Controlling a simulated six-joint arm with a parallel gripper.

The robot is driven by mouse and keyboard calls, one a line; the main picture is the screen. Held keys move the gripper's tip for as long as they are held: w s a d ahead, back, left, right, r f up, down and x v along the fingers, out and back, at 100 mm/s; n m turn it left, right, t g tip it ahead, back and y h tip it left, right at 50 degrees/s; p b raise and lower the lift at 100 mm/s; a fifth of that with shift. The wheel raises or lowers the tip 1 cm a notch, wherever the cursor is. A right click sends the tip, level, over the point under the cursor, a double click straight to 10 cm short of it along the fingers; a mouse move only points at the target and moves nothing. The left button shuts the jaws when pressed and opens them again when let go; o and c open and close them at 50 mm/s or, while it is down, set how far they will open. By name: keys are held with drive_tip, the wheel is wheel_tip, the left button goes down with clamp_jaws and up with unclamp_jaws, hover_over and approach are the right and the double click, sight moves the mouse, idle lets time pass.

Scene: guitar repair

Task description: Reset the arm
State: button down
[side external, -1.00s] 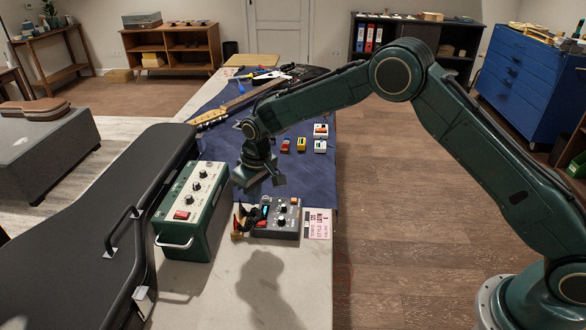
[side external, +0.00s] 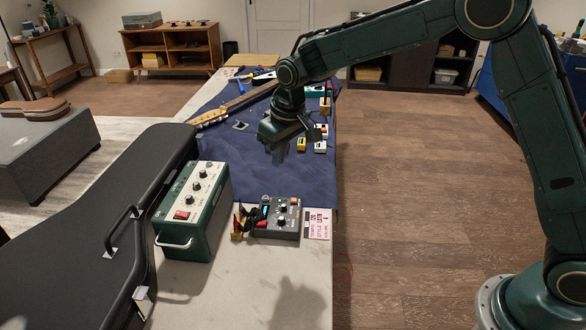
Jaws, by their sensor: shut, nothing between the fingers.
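My gripper (side external: 277,152) hangs over the blue cloth on the workbench, pointing down, shut and empty. It is above and beyond the grey multi-knob box (side external: 275,222) and apart from it. My arm reaches in from the right. The gripper partly hides the small pedals behind it.
A green amplifier box (side external: 195,205) and a black guitar case (side external: 85,240) stand at the left. Yellow (side external: 301,145) and white (side external: 320,147) pedals lie on the blue cloth (side external: 230,150). A guitar neck (side external: 245,98) lies farther back.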

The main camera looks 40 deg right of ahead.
drive_tip(key=s+d+r+m+t, duration=0.1)
drive_tip(key=s+d+r, duration=0.3)
drive_tip(key=s+r, duration=0.35)
drive_tip(key=s+d+r, duration=0.4)
drive_tip(key=s+r, duration=0.2)
drive_tip(key=s, duration=0.3)
drive_tip(key=s+d+t, duration=0.1)
drive_tip(key=s, duration=0.8)
drive_tip(key=s+d+m+t, duration=0.1)
drive_tip(key=s+d, duration=0.1)
drive_tip(key=s, duration=0.8)
drive_tip(key=shift+d+f+h, duration=0.3)
drive_tip(key=shift+f, duration=0.1)
